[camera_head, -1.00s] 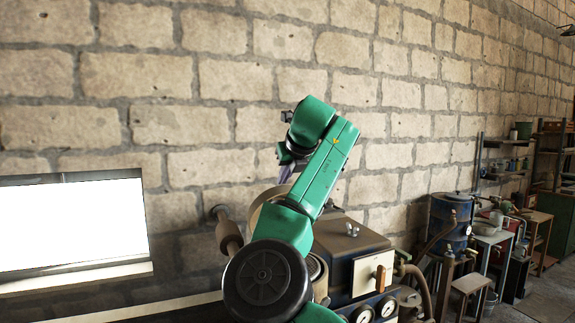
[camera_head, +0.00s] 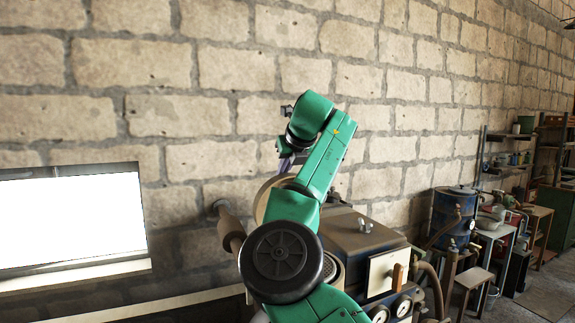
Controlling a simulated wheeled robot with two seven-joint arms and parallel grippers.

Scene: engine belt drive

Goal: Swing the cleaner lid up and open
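A machine with a dark brown box top (camera_head: 350,240) stands behind my green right arm. A pale round disc-shaped part (camera_head: 268,196) shows at its left, partly covered by the arm; I cannot tell whether this is the cleaner lid. My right gripper (camera_head: 284,168) is small and mostly hidden behind the arm's wrist, near the upper edge of the round part. Whether its fingers touch anything is not visible. My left gripper is out of view.
A brown cylinder (camera_head: 230,228) sticks out left of the round part. The machine's front has a cream panel (camera_head: 387,271) with a wooden handle and gauges. A blue barrel (camera_head: 453,215), stools and shelves stand at right. A stone wall rises behind.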

